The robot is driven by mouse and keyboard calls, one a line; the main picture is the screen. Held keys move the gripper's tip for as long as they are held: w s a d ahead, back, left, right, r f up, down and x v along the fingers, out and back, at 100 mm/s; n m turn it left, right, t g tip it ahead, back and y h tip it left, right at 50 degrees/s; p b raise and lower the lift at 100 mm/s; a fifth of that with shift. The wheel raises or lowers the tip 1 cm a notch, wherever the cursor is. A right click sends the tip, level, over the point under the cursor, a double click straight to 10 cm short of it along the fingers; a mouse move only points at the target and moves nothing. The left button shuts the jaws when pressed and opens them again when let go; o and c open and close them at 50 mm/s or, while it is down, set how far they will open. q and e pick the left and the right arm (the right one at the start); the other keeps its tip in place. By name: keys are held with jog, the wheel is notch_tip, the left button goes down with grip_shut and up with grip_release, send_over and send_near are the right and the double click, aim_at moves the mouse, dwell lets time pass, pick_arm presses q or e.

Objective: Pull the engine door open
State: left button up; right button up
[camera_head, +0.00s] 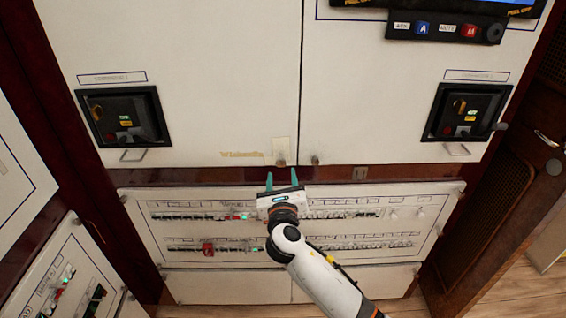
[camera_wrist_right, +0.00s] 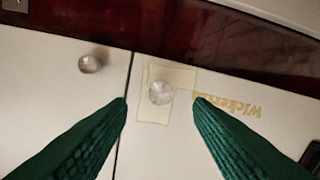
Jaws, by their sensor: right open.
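Two white cabinet doors meet at a vertical seam above the breaker panel: a left door (camera_head: 190,80) with gold lettering and a right door (camera_head: 390,100). Both look shut. The left door has a small round knob (camera_head: 281,163) on a pale plate at its lower corner; the right door has its own knob (camera_head: 315,160). My right gripper (camera_head: 282,181) is open and empty, its green fingers pointing at the left door's knob. In the right wrist view this knob (camera_wrist_right: 160,92) appears between the two fingertips, apart from both. My left gripper is out of view.
Below the doors is a dark red rail (camera_head: 220,176), then a white breaker panel (camera_head: 390,250) with switch rows. Black recessed boxes (camera_head: 125,116) sit on both doors. A dark wooden door (camera_head: 500,190) stands at the right, a side panel (camera_head: 60,270) at the left.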

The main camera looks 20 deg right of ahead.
aim_at(281, 164)
jog(key=x, duration=0.7)
jog(key=shift+f, duration=0.1)
grip_shut()
dwell(1.2)
